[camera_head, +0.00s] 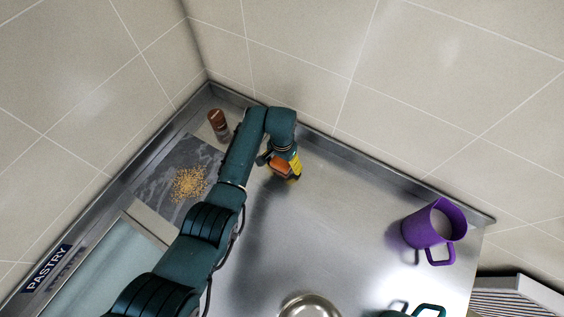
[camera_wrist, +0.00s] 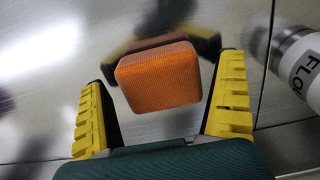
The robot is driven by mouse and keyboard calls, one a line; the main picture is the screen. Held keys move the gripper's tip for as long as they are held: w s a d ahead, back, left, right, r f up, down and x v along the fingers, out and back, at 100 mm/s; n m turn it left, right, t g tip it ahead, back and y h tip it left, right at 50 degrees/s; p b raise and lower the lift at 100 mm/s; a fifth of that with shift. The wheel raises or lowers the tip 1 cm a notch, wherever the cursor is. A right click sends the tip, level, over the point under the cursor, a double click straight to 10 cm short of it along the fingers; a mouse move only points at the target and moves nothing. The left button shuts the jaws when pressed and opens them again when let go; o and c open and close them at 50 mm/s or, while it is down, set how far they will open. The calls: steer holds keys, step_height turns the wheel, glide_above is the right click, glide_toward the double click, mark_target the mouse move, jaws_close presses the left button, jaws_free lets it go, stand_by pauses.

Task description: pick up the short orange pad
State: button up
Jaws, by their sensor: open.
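The short orange pad (camera_wrist: 160,78) is a rounded orange block on the metal counter. In the wrist view it lies between the two yellow ribbed fingers of my gripper (camera_wrist: 164,105), with a gap on each side. In the head view the pad (camera_head: 280,166) shows beside the gripper (camera_head: 290,170), low over the counter near the back wall. The gripper is open and does not hold the pad. The arm hides part of the area around the pad in the head view.
A white-labelled jar (camera_wrist: 298,62) stands close right of the fingers in the wrist view. A brown-topped shaker (camera_head: 217,122) and a slab with yellow grains (camera_head: 205,158) are left of the arm. A purple mug (camera_head: 428,229) stands right. The middle counter (camera_head: 340,220) is clear.

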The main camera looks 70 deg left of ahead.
mark_target(282, 161)
steer(key=shift+f, duration=0.15)
steer(key=shift+c, duration=0.4)
steer(key=c, duration=1.1)
steer(key=shift+o, duration=0.2)
step_height(282, 161, up, 10)
steer(key=shift+r+p, duration=0.1)
steer(key=shift+p, duration=0.65)
